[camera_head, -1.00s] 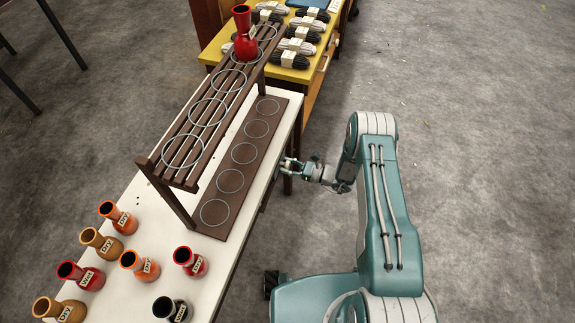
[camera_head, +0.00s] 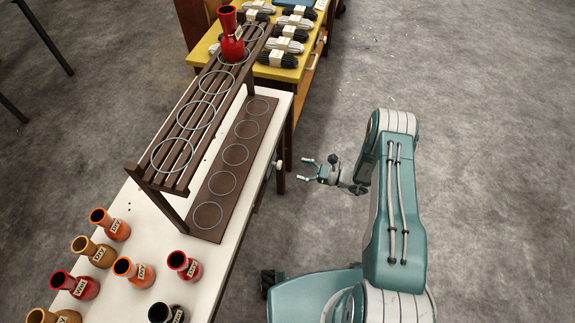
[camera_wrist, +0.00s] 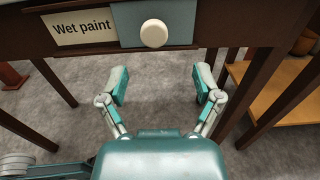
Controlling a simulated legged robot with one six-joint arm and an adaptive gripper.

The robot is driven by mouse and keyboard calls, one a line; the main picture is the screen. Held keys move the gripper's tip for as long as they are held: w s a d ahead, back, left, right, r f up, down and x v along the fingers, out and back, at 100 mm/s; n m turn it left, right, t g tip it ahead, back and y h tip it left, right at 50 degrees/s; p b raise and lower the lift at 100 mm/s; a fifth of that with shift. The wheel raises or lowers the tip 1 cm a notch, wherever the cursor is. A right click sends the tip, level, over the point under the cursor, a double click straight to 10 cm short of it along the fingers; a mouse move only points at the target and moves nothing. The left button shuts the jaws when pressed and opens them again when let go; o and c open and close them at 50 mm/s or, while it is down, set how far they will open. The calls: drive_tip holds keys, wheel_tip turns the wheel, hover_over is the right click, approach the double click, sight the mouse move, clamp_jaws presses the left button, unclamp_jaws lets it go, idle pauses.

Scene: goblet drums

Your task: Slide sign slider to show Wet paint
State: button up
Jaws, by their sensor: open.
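The sign on the table's front edge reads "Wet paint" (camera_wrist: 82,28) in the wrist view, on a pale plate. To its right is the blue-grey slider panel (camera_wrist: 183,30) with a round white knob (camera_wrist: 153,34). The panel does not cover the words. The knob also shows at the table's edge in the head view (camera_head: 279,165). My gripper (camera_head: 305,170) is open and empty, a short way right of the knob in the head view. In the wrist view its two spread fingers (camera_wrist: 160,80) lie below the knob, not touching it.
A white table (camera_head: 147,225) carries a dark slatted rack (camera_head: 186,112) with rings and a red drum (camera_head: 231,38). Several labelled drums stand at the near left. A yellow table (camera_head: 271,73) with yarn bundles stands behind. The floor right of my arm is clear.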

drive_tip(key=v, duration=0.4)
idle(0.4)
drive_tip(key=s+a+r+n+g+h, duration=0.2)
drive_tip(key=s+r+n+g+h, duration=0.3)
drive_tip(key=r, duration=0.8)
drive_tip(key=a+r+n+g+h, duration=0.1)
drive_tip(key=a+r+n+g, duration=0.15)
drive_tip(key=r+n, duration=0.8)
drive_tip(key=s+d+r+n+t+h, duration=0.3)
drive_tip(key=s+r+h, duration=0.2)
drive_tip(key=s+r, duration=0.5)
drive_tip(key=s+d+r+n+t+h, duration=0.3)
drive_tip(key=s+r+h, duration=0.3)
drive_tip(key=s+r, duration=0.4)
drive_tip(key=shift+d+r+t, duration=0.15)
drive_tip(key=shift+r+t, duration=0.3)
drive_tip(key=shift+r, duration=0.05)
drive_tip(key=shift+s+n, duration=0.1)
drive_tip(key=shift+n, duration=0.15)
